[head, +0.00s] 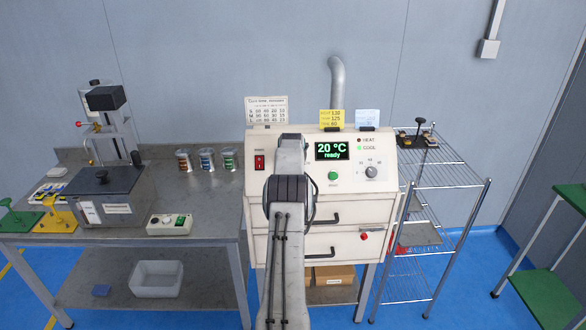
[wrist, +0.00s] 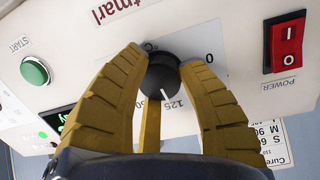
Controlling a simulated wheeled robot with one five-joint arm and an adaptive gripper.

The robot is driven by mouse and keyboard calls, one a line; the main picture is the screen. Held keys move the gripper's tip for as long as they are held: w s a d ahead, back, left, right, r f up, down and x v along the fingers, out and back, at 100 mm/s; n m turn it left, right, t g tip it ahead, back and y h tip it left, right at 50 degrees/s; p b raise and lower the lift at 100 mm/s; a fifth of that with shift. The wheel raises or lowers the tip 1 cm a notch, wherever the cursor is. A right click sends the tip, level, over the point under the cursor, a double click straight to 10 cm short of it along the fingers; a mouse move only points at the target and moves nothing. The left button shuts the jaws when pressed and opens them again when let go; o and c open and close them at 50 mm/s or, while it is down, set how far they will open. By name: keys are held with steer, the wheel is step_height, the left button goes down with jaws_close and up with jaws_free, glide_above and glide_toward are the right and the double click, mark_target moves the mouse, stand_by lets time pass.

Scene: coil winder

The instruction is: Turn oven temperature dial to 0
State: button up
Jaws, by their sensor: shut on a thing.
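The temperature dial (wrist: 161,80) is a round black knob on the cream oven front, in the middle of the wrist view. Its white pointer mark faces the lower edge of that view, close to the printed 125. My gripper (wrist: 163,70) has its yellow ribbed fingers closed on the left and right sides of the dial. The wrist view appears upside down. In the head view the oven (head: 342,215) stands at the centre, and my arm hides the dial and my gripper. The oven display (head: 332,151) reads 20 °C, ready.
The red power switch (wrist: 287,45) and green START button (wrist: 35,70) flank the dial.

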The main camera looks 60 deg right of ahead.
steer(key=shift+f, duration=0.15)
steer(key=o, duration=1.2)
steer(key=shift+v, duration=6.05)
